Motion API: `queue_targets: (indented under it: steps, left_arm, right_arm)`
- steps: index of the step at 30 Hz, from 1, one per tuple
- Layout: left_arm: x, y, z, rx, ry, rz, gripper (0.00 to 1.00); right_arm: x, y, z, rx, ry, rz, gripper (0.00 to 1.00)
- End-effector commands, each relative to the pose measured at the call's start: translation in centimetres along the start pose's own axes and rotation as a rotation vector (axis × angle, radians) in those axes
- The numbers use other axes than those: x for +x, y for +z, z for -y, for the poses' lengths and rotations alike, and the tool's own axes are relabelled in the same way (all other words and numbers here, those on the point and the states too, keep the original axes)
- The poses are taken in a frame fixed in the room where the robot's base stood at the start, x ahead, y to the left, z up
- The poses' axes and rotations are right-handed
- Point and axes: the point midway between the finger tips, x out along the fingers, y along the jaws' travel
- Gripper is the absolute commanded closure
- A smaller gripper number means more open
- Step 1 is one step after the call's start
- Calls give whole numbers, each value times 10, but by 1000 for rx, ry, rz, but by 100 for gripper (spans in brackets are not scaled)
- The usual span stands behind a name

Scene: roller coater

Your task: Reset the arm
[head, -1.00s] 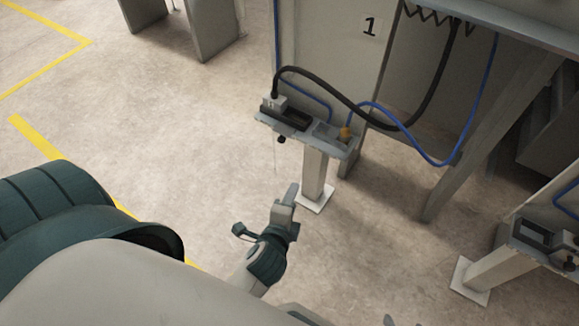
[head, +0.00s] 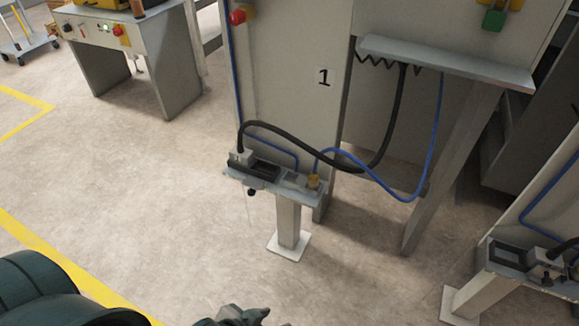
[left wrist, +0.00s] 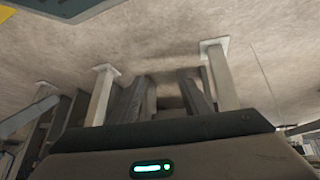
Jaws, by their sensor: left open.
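Part of my left gripper (head: 238,316) shows at the bottom edge of the head view. It is over open floor, in front of and below the station marked 1, apart from everything and holding nothing that I can see. The rest of it is cut off by the frame. My left arm's dark teal link fills the bottom left corner. In the left wrist view, the dark housing of my wrist spans the bottom, with floor and station legs beyond it. My right gripper is not in view.
A small shelf (head: 266,172) on a white post (head: 289,222) carries a black device, with black and blue hoses looping to the panel (head: 290,75). A similar post (head: 478,297) stands at lower right. A control bench (head: 135,45) is at upper left. The floor (head: 150,180) between is clear.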

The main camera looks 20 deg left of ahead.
Motion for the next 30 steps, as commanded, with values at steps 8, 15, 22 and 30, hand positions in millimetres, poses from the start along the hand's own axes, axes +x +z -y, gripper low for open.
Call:
queue_targets:
  steps: [8,15,22,30]
  left_arm:
    - [3,0,1,1,-4,2,57]
    - [29,7,9,-2,-22,23,57]
    - [70,30,22,-3,-52,55,57]
    - [103,74,38,5,-83,92,57]
  right_arm:
    - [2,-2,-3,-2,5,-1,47]
    - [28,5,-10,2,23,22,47]
    - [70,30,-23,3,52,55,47]
    - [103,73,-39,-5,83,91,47]
